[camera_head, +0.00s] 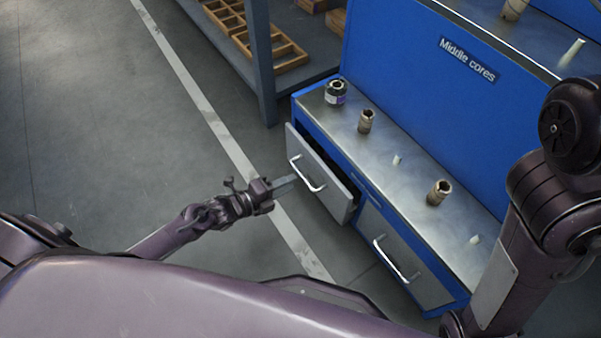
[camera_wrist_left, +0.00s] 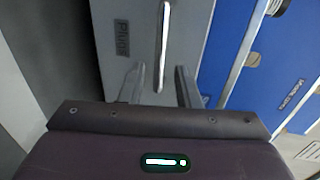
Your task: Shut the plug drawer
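The plug drawer (camera_head: 325,183) is the left one of two grey drawers under the blue bench, and it stands pulled out, with a dark gap behind its front. Its front, with a "Plugs" label, fills the top of the left wrist view (camera_wrist_left: 125,75). Its bar handle (camera_head: 307,175) also shows there (camera_wrist_left: 163,40). My left gripper (camera_head: 291,182) is just in front of the drawer. Its fingers (camera_wrist_left: 160,88) are apart, with the handle's near end between them in the picture; whether they touch it I cannot tell. My right gripper is out of view.
A second drawer (camera_head: 400,260) sits flush at right. A grey rack (camera_head: 262,60) with wooden trays stands behind. The floor at left is clear.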

